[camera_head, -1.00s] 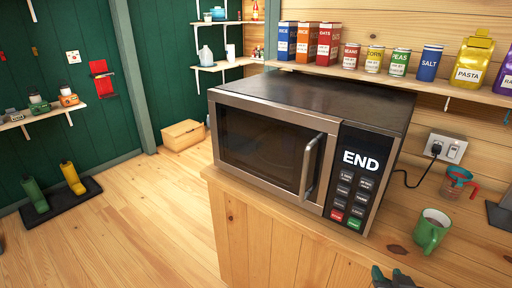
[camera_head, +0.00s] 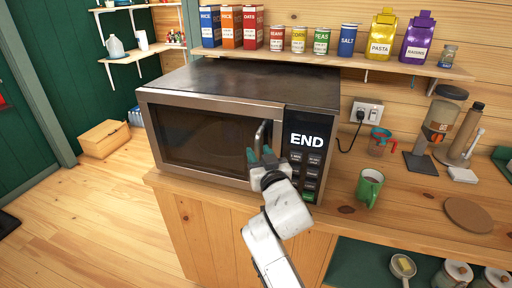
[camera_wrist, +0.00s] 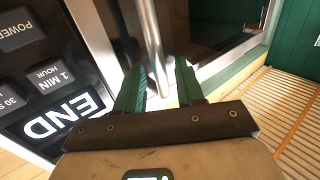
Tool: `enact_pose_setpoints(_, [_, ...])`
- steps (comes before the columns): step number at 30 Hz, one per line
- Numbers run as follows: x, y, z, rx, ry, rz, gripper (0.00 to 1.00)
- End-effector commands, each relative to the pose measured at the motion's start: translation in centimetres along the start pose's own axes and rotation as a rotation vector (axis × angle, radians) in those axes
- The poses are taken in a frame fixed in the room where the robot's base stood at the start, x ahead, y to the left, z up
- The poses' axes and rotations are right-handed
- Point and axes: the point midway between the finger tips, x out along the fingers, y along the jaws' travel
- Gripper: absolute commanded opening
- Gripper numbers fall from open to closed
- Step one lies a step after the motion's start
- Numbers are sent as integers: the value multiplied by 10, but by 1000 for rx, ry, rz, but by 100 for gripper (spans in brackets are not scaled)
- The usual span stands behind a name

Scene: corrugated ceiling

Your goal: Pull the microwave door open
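The microwave (camera_head: 300,90) stands on the wooden counter, and its display reads END. Its dark-windowed door (camera_head: 200,138) looks shut in the head view. The silver vertical door handle (camera_head: 261,133) is at the door's right side, partly hidden by my gripper (camera_head: 262,156). In the wrist view, the handle (camera_wrist: 150,35) runs down toward the gap between the two green fingers of my gripper (camera_wrist: 160,80). The fingers are apart, with space on either side of the handle. I cannot tell whether either finger touches it.
A green mug (camera_head: 369,186) stands on the counter (camera_head: 330,210) right of the microwave. A shelf (camera_head: 340,60) with boxes and cans runs above.

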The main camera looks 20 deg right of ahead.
Motion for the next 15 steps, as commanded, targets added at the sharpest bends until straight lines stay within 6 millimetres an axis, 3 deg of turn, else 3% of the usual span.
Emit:
enact_pose_setpoints(6, [22, 0, 0, 0, 0, 0, 38])
enact_pose_setpoints(15, [27, 0, 0, 0, 1, 0, 38])
